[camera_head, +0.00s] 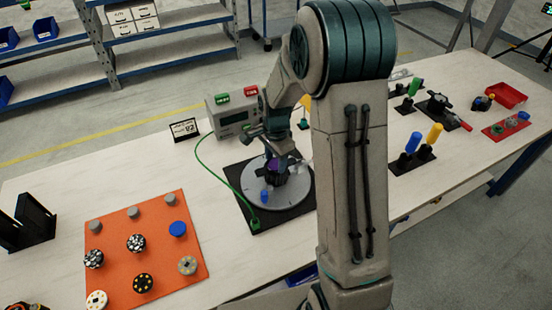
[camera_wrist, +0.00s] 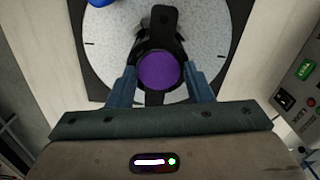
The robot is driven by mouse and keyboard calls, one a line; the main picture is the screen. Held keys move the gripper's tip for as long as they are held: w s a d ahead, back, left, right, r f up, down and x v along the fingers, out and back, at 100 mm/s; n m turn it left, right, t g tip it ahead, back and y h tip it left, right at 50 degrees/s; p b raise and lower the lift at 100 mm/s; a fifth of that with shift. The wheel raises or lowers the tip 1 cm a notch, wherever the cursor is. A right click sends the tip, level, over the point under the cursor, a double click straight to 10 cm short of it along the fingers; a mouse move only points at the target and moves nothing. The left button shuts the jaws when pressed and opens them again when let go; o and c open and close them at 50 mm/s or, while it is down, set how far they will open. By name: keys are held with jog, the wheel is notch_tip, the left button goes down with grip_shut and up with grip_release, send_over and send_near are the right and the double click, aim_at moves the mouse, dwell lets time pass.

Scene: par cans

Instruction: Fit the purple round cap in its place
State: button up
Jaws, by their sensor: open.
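The purple round cap (camera_wrist: 160,70) lies in or on a black fixture (camera_wrist: 163,20) above a round grey plate (camera_wrist: 205,30). I cannot tell how deep it sits. My gripper (camera_wrist: 161,88) is open, its blue-grey fingers on the left and right of the cap, with no clear grip on it. In the head view the cap shows as a small purple patch (camera_head: 272,165) under my gripper (camera_head: 277,158), partly hidden by it. The round plate (camera_head: 272,203) stands on a black base (camera_head: 240,187).
A blue piece (camera_head: 265,196) stands on the plate's near side. A grey meter box (camera_head: 232,117) with a green cable is behind. An orange board (camera_head: 160,250) with several round caps lies to the left. Blue and yellow posts (camera_head: 412,142) stand right of my arm.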

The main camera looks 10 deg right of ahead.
jog(key=shift+o, duration=1)
jog(key=shift+s+a+f, duration=0.15)
jog(key=shift+s+f, duration=0.1)
jog(key=shift+f, duration=0.15)
jog(key=shift+r, duration=0.25)
notch_tip(320, 180, up, 14)
jog(key=shift+w+b, duration=0.15)
jog(key=shift+b, duration=0.25)
